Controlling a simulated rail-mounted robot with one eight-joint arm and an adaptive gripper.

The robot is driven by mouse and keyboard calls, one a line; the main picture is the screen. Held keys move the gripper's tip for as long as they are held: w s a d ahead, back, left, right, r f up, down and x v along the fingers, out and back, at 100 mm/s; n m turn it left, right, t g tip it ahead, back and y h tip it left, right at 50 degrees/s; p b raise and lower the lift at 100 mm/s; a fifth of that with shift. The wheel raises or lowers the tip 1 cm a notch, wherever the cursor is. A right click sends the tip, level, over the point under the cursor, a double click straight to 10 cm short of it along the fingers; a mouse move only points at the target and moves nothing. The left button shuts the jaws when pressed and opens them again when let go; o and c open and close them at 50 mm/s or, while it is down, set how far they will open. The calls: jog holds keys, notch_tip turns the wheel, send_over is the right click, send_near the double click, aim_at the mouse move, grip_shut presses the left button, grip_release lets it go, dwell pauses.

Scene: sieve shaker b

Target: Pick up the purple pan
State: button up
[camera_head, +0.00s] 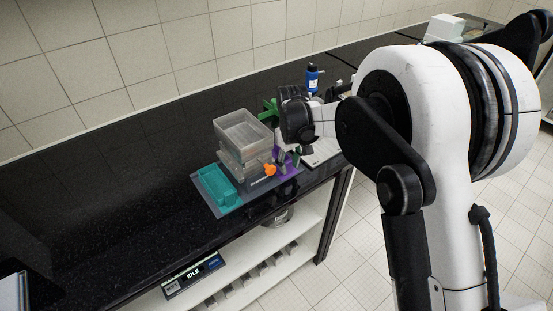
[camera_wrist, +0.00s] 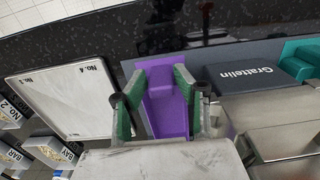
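The purple pan (camera_wrist: 165,112) lies on the grey base beside the sieve stack in the wrist view. It also shows as a small purple patch (camera_head: 293,170) in the head view, partly hidden by my gripper. My gripper (camera_wrist: 158,76) points down over the pan, its two green-padded fingers apart. One finger is on each side of the pan's middle part, with purple visible between them. I cannot tell whether the finger pads touch the pan. The fingers hide parts of its sides.
Translucent sieve boxes (camera_head: 242,132) stand stacked left of my gripper, with an orange knob (camera_head: 269,170) at the front. A teal pan (camera_head: 216,184) lies further left. A white No. 4 plate (camera_wrist: 62,100) lies beside the purple pan. A blue bottle (camera_head: 312,77) stands behind.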

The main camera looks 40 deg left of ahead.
grip_shut()
jog(key=shift+r, duration=0.15)
